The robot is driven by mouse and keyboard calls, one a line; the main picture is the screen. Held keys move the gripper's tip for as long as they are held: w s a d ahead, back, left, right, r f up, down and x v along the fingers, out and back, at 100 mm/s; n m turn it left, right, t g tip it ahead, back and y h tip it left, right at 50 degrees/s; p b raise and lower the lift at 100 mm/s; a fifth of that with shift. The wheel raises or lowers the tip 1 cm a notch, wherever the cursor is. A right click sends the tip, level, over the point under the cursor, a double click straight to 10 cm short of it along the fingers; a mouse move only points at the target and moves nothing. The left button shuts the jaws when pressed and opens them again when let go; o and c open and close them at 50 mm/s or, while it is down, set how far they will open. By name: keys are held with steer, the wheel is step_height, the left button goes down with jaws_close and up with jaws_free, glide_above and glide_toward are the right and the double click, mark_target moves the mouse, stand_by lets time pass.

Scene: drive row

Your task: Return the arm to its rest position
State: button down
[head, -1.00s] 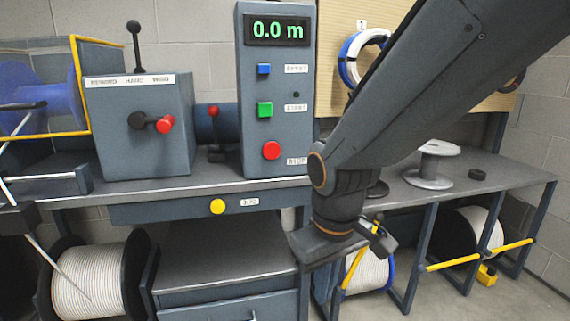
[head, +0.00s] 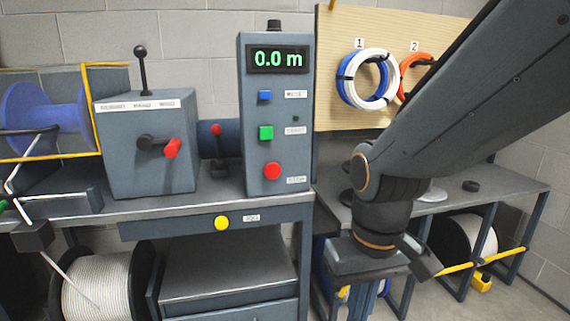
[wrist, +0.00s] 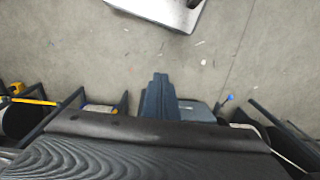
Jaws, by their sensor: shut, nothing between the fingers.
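My arm reaches in from the upper right of the head view and bends down at a joint in front of the bench. Its wrist end hangs before the bench's right part. My gripper (wrist: 160,82) shows in the wrist view as dark fingers close together, with nothing between them. They point over bare grey floor. The fingertips are hard to make out in the head view, where the wrist block covers part of the lower bench.
The control post (head: 277,215) reads 0.0 m. Left of it are a lever box (head: 146,165) and a blue spool (head: 40,108). A blue-white coil (head: 347,90) and an orange coil (head: 425,58) hang on a board. Rope reels stand below.

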steer(key=d+r+m+p, duration=0.2)
steer(key=d+r+p, duration=0.5)
steer(key=p, duration=0.6)
steer(key=shift+s+d+r, duration=0.3)
steer(key=shift+s+r, duration=0.1)
steer(key=shift+r, duration=0.4)
steer(key=shift+w+f, duration=0.1)
